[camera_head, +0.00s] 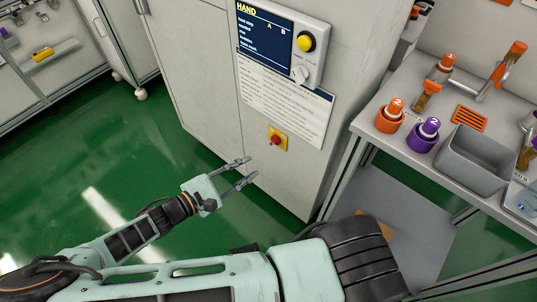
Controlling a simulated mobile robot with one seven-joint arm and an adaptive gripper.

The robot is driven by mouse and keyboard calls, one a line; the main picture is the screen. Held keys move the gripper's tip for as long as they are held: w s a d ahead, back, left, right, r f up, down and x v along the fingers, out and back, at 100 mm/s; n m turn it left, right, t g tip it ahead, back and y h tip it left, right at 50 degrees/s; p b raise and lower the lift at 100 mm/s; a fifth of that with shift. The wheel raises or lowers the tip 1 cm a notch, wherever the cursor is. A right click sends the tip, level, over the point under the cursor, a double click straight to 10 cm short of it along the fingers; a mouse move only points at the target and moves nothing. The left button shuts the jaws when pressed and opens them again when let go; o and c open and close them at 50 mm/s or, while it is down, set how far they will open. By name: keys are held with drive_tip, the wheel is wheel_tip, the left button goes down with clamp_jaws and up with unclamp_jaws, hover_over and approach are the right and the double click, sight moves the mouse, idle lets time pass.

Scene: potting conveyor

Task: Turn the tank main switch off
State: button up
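A small red rotary switch on a yellow plate (277,139) is mounted on the front of a light grey cabinet (205,90), below a printed sheet. It looks like the tank main switch, but no label is readable. My gripper (249,168) is open and empty. Its two fingers point right and slightly up toward the cabinet. In the picture the fingertips lie below and left of the switch and look apart from it. The exact gap in depth cannot be told.
Above the switch are a control panel (270,35) with a yellow button and white knob, and a printed sheet (286,101). At right, a bench carries a grey bin (476,160), an orange container (389,118) and a purple container (423,136). Green floor (150,120) is clear at left.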

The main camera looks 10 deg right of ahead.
sight(273, 143)
drive_tip(key=w+d+n+t+b, duration=0.1)
drive_tip(key=w+d, duration=0.1)
drive_tip(key=w+d+f+n+t+b, duration=0.1)
drive_tip(key=w+d, duration=0.1)
drive_tip(key=d, duration=0.1)
drive_tip(key=w+d+t+h+b, duration=0.1)
drive_tip(key=w+d, duration=0.2)
drive_tip(key=shift+w+d+f+n, duration=0.1)
drive_tip(key=shift+d+f+n, duration=0.15)
drive_tip(key=shift+n, duration=0.15)
clamp_jaws()
